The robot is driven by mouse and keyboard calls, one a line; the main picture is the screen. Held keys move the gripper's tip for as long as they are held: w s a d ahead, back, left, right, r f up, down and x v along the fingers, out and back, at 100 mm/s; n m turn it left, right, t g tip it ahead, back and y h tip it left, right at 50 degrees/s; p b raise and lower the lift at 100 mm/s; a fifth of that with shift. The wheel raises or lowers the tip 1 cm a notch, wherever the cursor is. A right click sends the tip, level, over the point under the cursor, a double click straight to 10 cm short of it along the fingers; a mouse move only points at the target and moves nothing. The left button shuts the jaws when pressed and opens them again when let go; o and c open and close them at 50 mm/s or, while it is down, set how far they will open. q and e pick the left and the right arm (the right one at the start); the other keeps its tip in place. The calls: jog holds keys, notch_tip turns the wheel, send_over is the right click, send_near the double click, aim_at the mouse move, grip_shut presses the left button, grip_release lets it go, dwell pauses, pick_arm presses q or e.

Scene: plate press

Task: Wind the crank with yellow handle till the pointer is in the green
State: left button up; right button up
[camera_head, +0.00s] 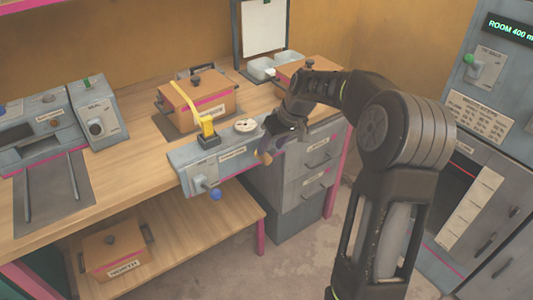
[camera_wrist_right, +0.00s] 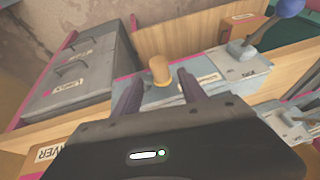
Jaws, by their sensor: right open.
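The crank's yellow handle (camera_head: 266,157) sticks out from the front of a grey control panel (camera_head: 182,160) on the bench edge. In the wrist view the handle (camera_wrist_right: 160,69) is a tan-yellow knob between and slightly beyond the fingertips. My right gripper (camera_head: 275,144) is open at the panel's right end, its two fingers (camera_wrist_right: 158,78) on either side of the handle; I cannot tell whether they touch it. A small round pale dial (camera_head: 245,125) sits on the panel top; its pointer and green zone are too small to read. My left gripper is out of view.
A blue-knobbed lever (camera_head: 215,194) hangs at the panel's left front, and a yellow block (camera_head: 207,127) stands on top. A lidded box (camera_head: 200,100) is behind. Grey drawers (camera_head: 305,170) stand below right. The floor in front is clear.

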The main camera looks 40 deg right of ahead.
aim_at(266, 155)
jog(key=x, duration=0.5)
grip_shut()
dwell(0.5)
dwell(0.9)
